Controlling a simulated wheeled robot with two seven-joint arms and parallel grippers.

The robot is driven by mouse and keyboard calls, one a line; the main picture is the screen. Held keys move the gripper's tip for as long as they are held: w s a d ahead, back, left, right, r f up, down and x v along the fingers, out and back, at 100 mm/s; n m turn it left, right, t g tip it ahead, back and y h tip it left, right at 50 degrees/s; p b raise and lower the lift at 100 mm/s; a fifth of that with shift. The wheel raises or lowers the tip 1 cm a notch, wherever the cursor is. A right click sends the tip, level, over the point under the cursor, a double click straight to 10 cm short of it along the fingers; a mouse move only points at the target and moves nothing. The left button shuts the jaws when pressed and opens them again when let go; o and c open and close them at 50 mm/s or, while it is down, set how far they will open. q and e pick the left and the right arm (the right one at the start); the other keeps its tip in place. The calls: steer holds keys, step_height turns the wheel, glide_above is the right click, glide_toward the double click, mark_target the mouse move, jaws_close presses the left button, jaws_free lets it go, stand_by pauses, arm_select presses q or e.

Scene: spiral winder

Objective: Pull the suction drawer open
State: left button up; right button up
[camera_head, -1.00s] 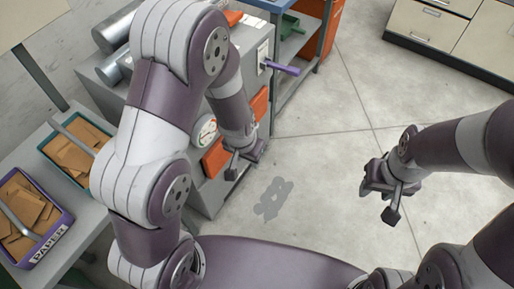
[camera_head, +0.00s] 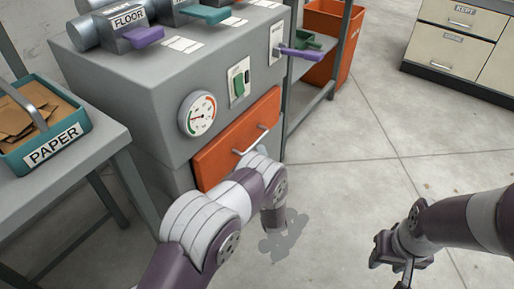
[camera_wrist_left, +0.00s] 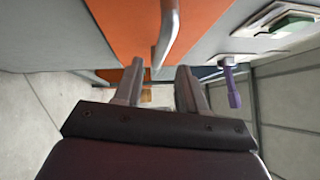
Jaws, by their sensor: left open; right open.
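The orange drawer front (camera_head: 222,148), beneath the gauge on the grey machine, looks shut. Its metal bar handle (camera_head: 255,140) runs across it; my left arm covers the lower part. In the left wrist view the orange front (camera_wrist_left: 125,22) fills the upper middle and the handle (camera_wrist_left: 168,28) reaches down close to the fingers. My left gripper (camera_wrist_left: 157,76) is open, its fingers apart, with nothing held; I cannot tell whether it touches the handle. In the head view it is hidden by its own arm. My right gripper (camera_head: 396,256) is open and empty over the floor at right.
The grey machine (camera_head: 120,95) carries a gauge (camera_head: 197,113), a green switch (camera_head: 239,84) and purple levers (camera_head: 300,53). A teal PAPER tray (camera_head: 60,148) sits on the table at left. An orange bin (camera_head: 330,38) stands behind.

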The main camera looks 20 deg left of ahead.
mark_target(257, 140)
arm_select(q)
steer(key=b+x, duration=0.1)
steer(key=x, duration=0.1)
steer(key=b+x, duration=0.1)
steer(key=x, duration=0.2)
steer(key=shift+w+f, duration=0.2)
steer(key=shift+w, duration=0.05)
steer(key=shift+w+a+r, duration=0.25)
steer(key=shift+w, duration=0.25)
jaws_close()
arm_select(e)
step_height(257, 140, down, 3)
